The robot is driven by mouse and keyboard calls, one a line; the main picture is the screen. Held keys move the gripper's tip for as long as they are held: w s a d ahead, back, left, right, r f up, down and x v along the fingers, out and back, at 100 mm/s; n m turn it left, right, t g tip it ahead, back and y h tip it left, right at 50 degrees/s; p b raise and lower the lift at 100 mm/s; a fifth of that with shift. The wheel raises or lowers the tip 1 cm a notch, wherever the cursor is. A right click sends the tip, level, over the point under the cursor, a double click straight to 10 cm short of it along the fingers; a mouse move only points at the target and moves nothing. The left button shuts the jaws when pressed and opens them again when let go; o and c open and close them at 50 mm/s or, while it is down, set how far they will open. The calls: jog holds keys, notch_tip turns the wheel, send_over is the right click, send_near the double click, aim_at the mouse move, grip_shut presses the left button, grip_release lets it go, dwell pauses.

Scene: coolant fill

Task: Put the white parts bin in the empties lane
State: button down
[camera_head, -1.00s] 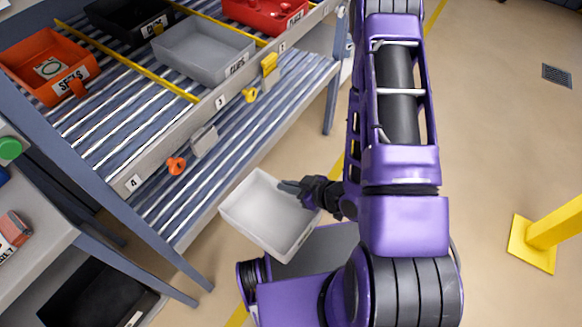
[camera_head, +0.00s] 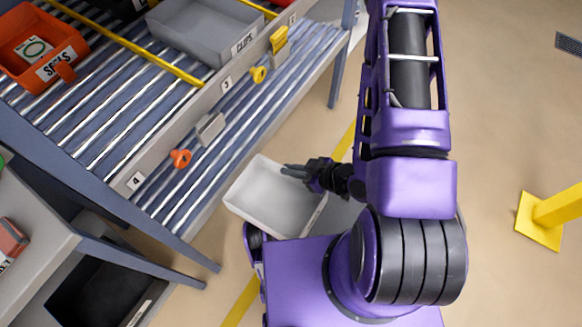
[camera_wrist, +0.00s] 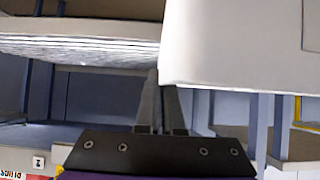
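The white parts bin (camera_head: 262,202) is an empty, open-topped box held in the air, in front of the rack's lower level and slightly tilted in the head view. My gripper (camera_head: 293,171) is shut on its far-right wall, with the dark fingers over the rim. In the wrist view the bin's white wall (camera_wrist: 240,45) fills the upper right, beside the fingers (camera_wrist: 160,105). The rack's lower roller level (camera_head: 240,135) lies behind and left of the bin, with bare rollers in the part that shows. No label names the empties lane in view.
The upper rack level holds an orange bin (camera_head: 38,45) and a grey bin (camera_head: 203,30). A rack leg and grey side table (camera_head: 40,240) stand left. A yellow post (camera_head: 550,215) stands right, with clear floor before it.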

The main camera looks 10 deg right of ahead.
jog(key=w+a+f+b, duration=0.1)
jog(key=w+a, duration=0.5)
jog(key=a, duration=0.2)
jog(key=w+a+f+b, duration=0.1)
jog(key=w+a+f, duration=0.1)
jog(key=w+a, duration=0.5)
jog(key=w+a+f+b, duration=0.1)
jog(key=w+a, duration=0.5)
jog(key=a, duration=0.4)
jog(key=shift+w+f+b, duration=0.3)
jog(key=shift+f, duration=0.1)
jog(key=shift+d+f, duration=0.1)
jog(key=shift+f, duration=0.75)
jog(key=c, duration=1)
grip_release()
jog(key=shift+o, duration=0.2)
jog(key=shift+r, duration=0.1)
notch_tip(320, 180, up, 7)
jog(key=p, duration=0.3)
